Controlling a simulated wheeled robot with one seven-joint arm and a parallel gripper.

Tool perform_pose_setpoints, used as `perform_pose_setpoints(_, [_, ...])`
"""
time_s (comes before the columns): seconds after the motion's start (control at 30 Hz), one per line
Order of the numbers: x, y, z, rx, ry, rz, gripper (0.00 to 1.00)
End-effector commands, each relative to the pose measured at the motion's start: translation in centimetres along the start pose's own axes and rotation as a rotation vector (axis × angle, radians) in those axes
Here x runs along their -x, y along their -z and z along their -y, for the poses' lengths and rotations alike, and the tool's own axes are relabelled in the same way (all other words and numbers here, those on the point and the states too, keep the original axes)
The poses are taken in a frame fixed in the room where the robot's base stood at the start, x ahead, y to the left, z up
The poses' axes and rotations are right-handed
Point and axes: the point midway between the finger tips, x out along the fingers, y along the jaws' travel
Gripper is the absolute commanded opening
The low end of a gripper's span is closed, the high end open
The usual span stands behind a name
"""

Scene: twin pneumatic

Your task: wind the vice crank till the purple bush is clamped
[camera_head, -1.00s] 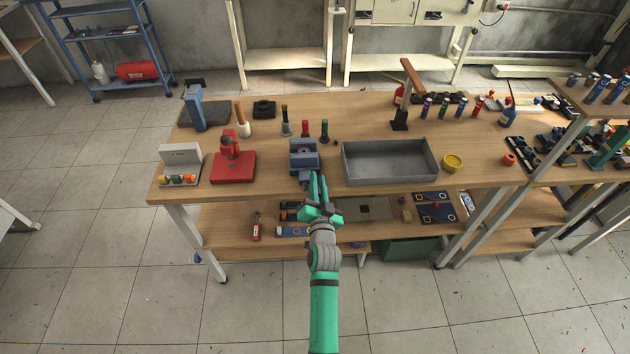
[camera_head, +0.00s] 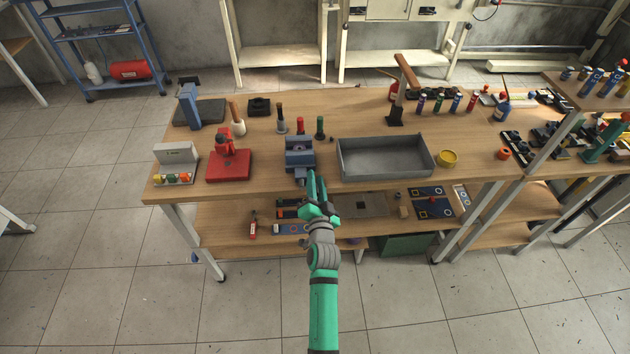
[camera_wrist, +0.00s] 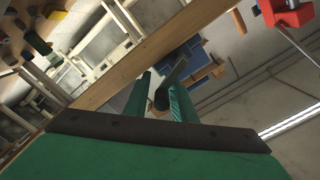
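The blue-grey vice (camera_head: 300,153) stands at the front edge of the bench, left of the grey tray. My gripper (camera_head: 316,178) is in front of it, just off the bench edge, with its fingers pointing at the vice. In the wrist view the dark crank (camera_wrist: 162,95) lies between the two green fingers of my gripper (camera_wrist: 162,84), and the blue vice body (camera_wrist: 198,62) is behind it. The fingers are apart with the crank between them; whether both touch it I cannot tell. The purple bush cannot be made out in either view.
A red press (camera_head: 229,163) stands left of the vice, and a grey tray (camera_head: 385,171) is close on its right. Several upright tools stand behind it. The lower shelf (camera_head: 222,222) holds small parts below my gripper. The floor in front is clear.

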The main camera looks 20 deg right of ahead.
Motion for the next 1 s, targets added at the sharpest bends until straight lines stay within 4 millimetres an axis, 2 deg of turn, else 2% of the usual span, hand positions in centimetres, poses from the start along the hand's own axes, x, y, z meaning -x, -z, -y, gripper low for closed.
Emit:
perform_pose_setpoints(0.33, [0.1,0.0,0.3,-0.001,0.005,-0.002,0.32])
perform_pose_setpoints(0.47, [1.0,0.0,0.2,-0.001,0.004,-0.001,0.32])
perform_pose_setpoints(0.8, [6.7,-0.1,0.1,-0.001,0.003,0.000,0.32])
perform_pose_setpoints(1.0, [9.4,0.0,0.1,-0.001,0.003,0.000,0.32])
